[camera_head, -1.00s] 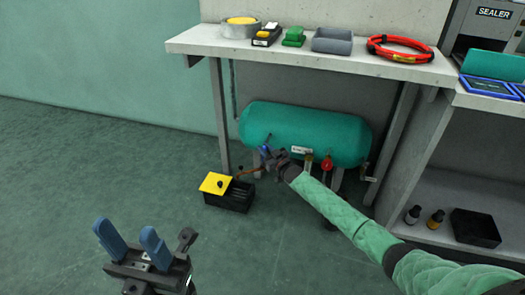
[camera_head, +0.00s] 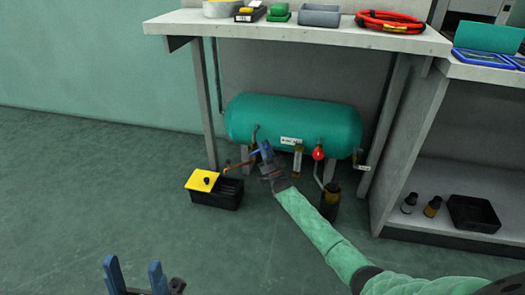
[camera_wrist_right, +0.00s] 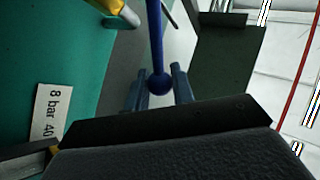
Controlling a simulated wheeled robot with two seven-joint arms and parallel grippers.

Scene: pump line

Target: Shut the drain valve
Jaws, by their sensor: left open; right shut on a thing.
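The drain valve shows as a blue lever at the lower left of the teal tank (camera_head: 300,116), by a copper-coloured pipe (camera_head: 240,163). In the right wrist view its blue rod (camera_wrist_right: 156,40) ends in a round blue knob (camera_wrist_right: 159,84). My right gripper (camera_head: 265,151) is shut on the lever's knob; its blue fingers (camera_wrist_right: 159,90) stand on both sides of it. The valve body is hidden behind the gripper in the head view. My left gripper (camera_head: 135,272) is open and empty, low at the left, far from the valve.
A black box (camera_head: 216,195) with a yellow lid (camera_head: 202,180) stands on the floor left of the valve. A red valve knob (camera_head: 318,153), a gauge tube (camera_head: 298,159) and a dark bottle (camera_head: 330,200) are right of my gripper. The bench (camera_head: 300,37) overhangs the tank.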

